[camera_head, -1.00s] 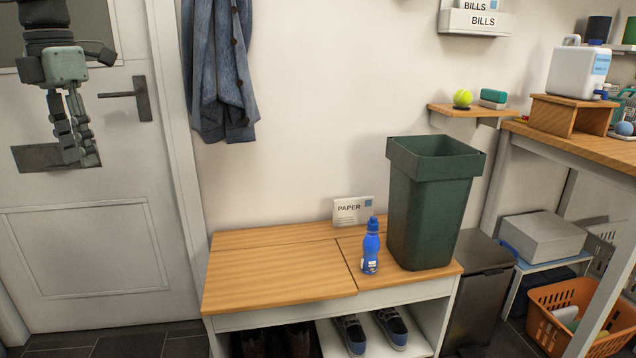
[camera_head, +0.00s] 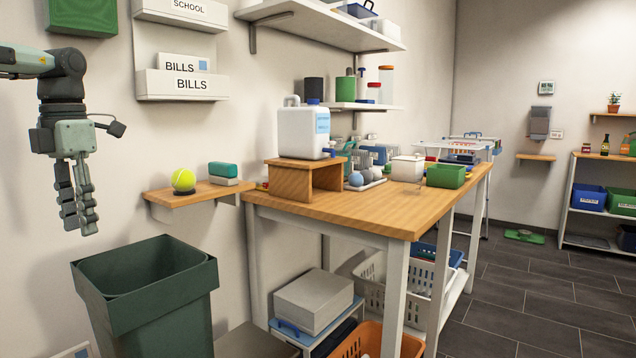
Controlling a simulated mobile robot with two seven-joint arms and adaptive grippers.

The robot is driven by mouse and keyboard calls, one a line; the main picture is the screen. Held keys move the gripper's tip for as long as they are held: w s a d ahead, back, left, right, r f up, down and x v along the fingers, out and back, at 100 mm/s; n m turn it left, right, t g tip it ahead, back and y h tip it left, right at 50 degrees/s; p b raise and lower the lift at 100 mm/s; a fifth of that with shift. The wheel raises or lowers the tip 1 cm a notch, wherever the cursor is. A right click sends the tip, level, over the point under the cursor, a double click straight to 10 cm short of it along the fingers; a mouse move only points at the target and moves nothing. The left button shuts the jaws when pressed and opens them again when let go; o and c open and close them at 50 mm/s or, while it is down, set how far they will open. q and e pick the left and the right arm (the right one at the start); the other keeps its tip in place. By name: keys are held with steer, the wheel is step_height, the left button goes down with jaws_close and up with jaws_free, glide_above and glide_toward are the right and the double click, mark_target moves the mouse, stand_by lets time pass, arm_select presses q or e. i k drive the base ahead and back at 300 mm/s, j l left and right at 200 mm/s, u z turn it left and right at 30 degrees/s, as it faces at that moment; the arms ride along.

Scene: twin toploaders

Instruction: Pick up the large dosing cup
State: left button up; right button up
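I cannot make out a large dosing cup for certain in this view. A white jug-like container (camera_head: 304,132) with a blue label and a blue cap stands on a small wooden riser (camera_head: 290,182) on the wooden worktable (camera_head: 390,212). My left gripper (camera_head: 79,224) hangs fingers down at the left, in front of the wall and above the green bin. Nothing shows between its fingers, and the angle does not tell whether they are open. It is well apart from the table. My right gripper is not in view.
The green bin (camera_head: 150,290) stands lower left. A small wall shelf (camera_head: 190,195) holds a tennis ball (camera_head: 184,180) and an eraser-like block (camera_head: 223,171). A green box (camera_head: 446,176) and a white box (camera_head: 407,168) sit farther along the table. Open dark floor (camera_head: 520,300) lies right.

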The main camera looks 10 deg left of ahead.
mark_target(412, 180)
steer(key=i+l+z, duration=0.15)
steer(key=i+z, duration=0.35)
steer(key=i, duration=0.2)
steer(key=i+z, duration=0.45)
steer(key=i, duration=0.2)
steer(key=i+j+z, duration=0.2)
steer(key=i, duration=0.45)
